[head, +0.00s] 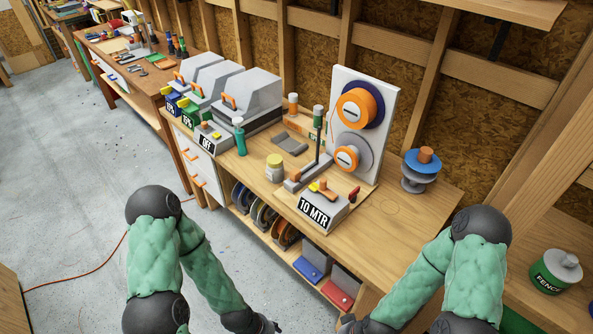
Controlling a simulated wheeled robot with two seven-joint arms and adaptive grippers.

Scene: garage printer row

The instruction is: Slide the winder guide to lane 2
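The winder (388,130) is a white upright panel on the workbench, with a blue and orange spool (360,105) above and a grey and orange spool (349,157) below. In front of it stands what looks like the winder guide (319,146), a thin dark post on a grey rail (300,180). Lane marks are too small to read. A grey box labelled "10 MTR" (318,208) sits in front of the rail. My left gripper (268,325) and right gripper (348,325) are low at the bottom edge, apart from the bench; their fingers are not clear.
Left on the bench are grey machines (250,98), an "OFF" box (212,137), a teal bottle (240,137) and a yellow-lidded jar (275,170). A blue-topped spool stand (421,168) is at right. The shelf below holds spools and bins. The bench's front right is clear.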

